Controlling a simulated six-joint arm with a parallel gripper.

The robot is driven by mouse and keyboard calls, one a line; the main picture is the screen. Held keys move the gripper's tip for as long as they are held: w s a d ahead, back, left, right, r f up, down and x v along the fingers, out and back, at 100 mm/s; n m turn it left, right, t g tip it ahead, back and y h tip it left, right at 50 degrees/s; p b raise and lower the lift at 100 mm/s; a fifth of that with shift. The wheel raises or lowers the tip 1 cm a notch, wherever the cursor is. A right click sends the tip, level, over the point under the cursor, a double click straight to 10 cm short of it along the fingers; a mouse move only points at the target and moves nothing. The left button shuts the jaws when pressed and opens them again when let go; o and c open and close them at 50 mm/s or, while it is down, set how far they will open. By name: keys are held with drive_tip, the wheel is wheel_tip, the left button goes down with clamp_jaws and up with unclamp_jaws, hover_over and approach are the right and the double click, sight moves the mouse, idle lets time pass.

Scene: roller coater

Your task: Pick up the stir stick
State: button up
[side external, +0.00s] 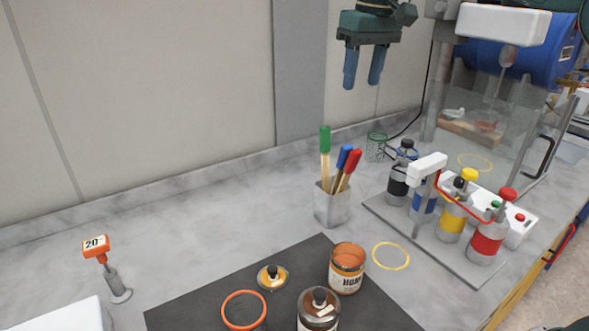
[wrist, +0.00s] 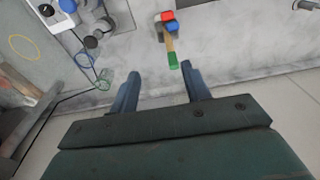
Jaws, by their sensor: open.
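Wooden sticks with coloured ends stand in a small grey square holder (side external: 332,208) on the counter: a green-ended stick (side external: 325,145), a blue-ended stick (side external: 344,157) and a red-ended stick (side external: 352,162). The green one is tallest. I cannot tell which is the stir stick. My gripper (side external: 363,84) is open and empty, with its blue fingers pointing down, well above the sticks and to their right in the side view. In the wrist view, the green end (wrist: 173,61) shows between and beyond the fingertips (wrist: 160,72), closer to the right finger.
A rack with several coloured bottles (side external: 452,217) stands right of the holder. A small green wire cup (side external: 376,147) stands behind. An open brown can (side external: 347,268) and jars sit on a dark mat (side external: 210,305) in front.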

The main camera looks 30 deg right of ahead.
drive_tip(key=g, duration=0.1)
hover_over(326, 153)
wheel_tip(326, 153, down, 4)
drive_tip(key=shift+w+f, duration=0.1)
drive_tip(key=shift+w, duration=0.05)
drive_tip(key=shift+d+f, duration=0.1)
drive_tip(key=shift+f, duration=0.05)
drive_tip(key=shift+f, duration=4.15)
drive_tip(key=shift+d+f, duration=0.1)
drive_tip(key=shift+f, duration=2.55)
clamp_jaws()
